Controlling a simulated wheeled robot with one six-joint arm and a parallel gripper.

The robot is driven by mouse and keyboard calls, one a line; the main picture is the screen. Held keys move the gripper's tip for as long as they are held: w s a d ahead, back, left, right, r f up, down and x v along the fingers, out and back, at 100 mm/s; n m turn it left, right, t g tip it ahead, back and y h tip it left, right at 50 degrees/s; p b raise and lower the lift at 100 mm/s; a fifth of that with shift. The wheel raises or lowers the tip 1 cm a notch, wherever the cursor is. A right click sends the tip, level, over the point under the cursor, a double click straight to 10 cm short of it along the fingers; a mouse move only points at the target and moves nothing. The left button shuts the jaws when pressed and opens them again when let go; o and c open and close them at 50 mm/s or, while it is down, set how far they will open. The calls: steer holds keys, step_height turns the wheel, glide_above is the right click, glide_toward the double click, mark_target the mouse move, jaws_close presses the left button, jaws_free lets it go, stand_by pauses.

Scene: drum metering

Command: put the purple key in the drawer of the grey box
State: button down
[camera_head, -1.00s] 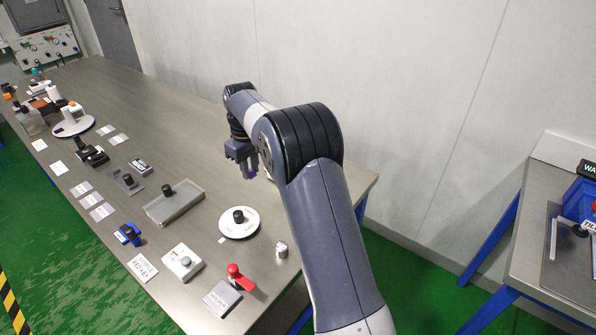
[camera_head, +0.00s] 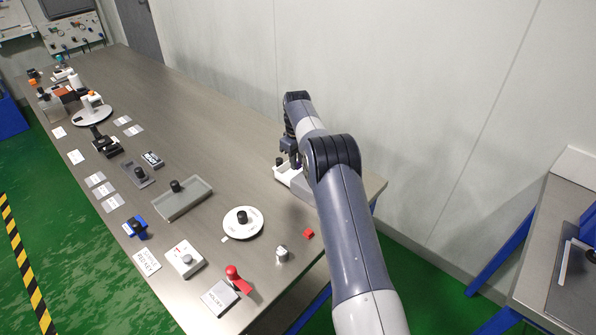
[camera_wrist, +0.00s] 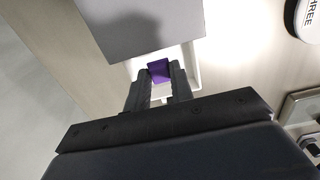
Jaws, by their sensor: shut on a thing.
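My gripper (camera_wrist: 160,85) is shut on the purple key (camera_wrist: 159,70), whose top shows between the fingertips in the wrist view. The key is over the white open drawer (camera_wrist: 191,66), close to the grey box (camera_wrist: 140,25). I cannot tell whether the key touches the drawer floor. In the head view my gripper (camera_head: 291,158) is at the drawer (camera_head: 285,176), near the table's far right edge. The grey box (camera_head: 303,188) is partly hidden there by my arm.
A red cube (camera_head: 308,233), a metal cylinder (camera_head: 282,254) and a white round dial (camera_head: 243,222) stand nearer. A grey tray (camera_head: 183,199) lies to the left. The table behind the tray, left of the drawer, is clear.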

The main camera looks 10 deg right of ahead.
steer(key=shift+f+p, duration=0.3)
steer(key=shift+f, duration=2.25)
steer(key=c, duration=1.2)
jaws_free()
steer(key=shift+c, duration=0.2)
steer(key=shift+r, duration=0.1)
step_height(320, 180, up, 12)
steer(key=shift+r+b, duration=0.1)
steer(key=shift+b, duration=0.55)
